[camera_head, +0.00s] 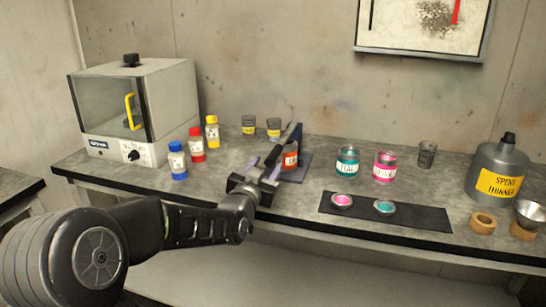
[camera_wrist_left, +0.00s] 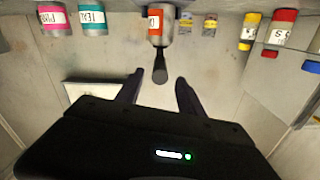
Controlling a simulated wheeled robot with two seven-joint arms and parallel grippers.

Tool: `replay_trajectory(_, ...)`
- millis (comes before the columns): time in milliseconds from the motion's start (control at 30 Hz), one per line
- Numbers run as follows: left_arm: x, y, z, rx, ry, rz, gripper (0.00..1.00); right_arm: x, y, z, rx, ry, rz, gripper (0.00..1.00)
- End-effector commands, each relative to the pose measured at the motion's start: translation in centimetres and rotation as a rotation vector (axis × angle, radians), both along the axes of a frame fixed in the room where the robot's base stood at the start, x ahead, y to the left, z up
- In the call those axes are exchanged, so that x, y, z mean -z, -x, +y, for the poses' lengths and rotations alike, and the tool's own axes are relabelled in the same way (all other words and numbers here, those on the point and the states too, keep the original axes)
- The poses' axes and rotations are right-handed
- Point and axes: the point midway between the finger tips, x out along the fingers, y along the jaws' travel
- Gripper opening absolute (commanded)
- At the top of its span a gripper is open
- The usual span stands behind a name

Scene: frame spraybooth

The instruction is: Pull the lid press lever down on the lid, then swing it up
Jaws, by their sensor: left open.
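The lid press (camera_head: 305,165) stands near the middle of the bench, with a can with an orange label (camera_head: 291,160) in it. Its dark lever (camera_head: 292,137) slants from high at the back down toward my left gripper. My left gripper (camera_head: 262,168) is open in front of the press. In the left wrist view, the lever's rounded end (camera_wrist_left: 160,72) lies between the lines of the two fingertips (camera_wrist_left: 158,80), with gaps on both sides. I cannot tell whether it is between the fingers or just beyond them. The can (camera_wrist_left: 155,22) shows behind the lever. My right gripper is not in view.
Blue, red and yellow-capped bottles (camera_head: 196,146) stand left of the press. Teal (camera_head: 347,162) and pink (camera_head: 385,166) cans stand right, behind a dark mat (camera_head: 412,217) holding two lids. A thinner jug (camera_head: 498,170) is far right; a glass-fronted box (camera_head: 165,105) is far left.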

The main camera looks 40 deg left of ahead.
Motion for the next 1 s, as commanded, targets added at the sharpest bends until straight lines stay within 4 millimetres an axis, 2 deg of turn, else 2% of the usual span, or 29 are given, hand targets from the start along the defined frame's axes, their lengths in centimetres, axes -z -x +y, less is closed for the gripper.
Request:
replay_trajectory(200,0.0,-3.3,1.1,0.002,-0.002,0.002,0.45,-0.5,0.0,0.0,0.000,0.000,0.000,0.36)
replay_trajectory(400,0.0,-5.4,1.8,0.001,-0.002,0.002,0.45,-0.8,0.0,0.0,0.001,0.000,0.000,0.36)
replay_trajectory(733,0.0,-5.8,2.0,0.001,0.000,0.000,0.45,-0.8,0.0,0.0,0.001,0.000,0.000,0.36)
replay_trajectory(1000,0.0,-5.8,2.0,0.001,0.000,0.000,0.23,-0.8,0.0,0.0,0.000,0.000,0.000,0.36)
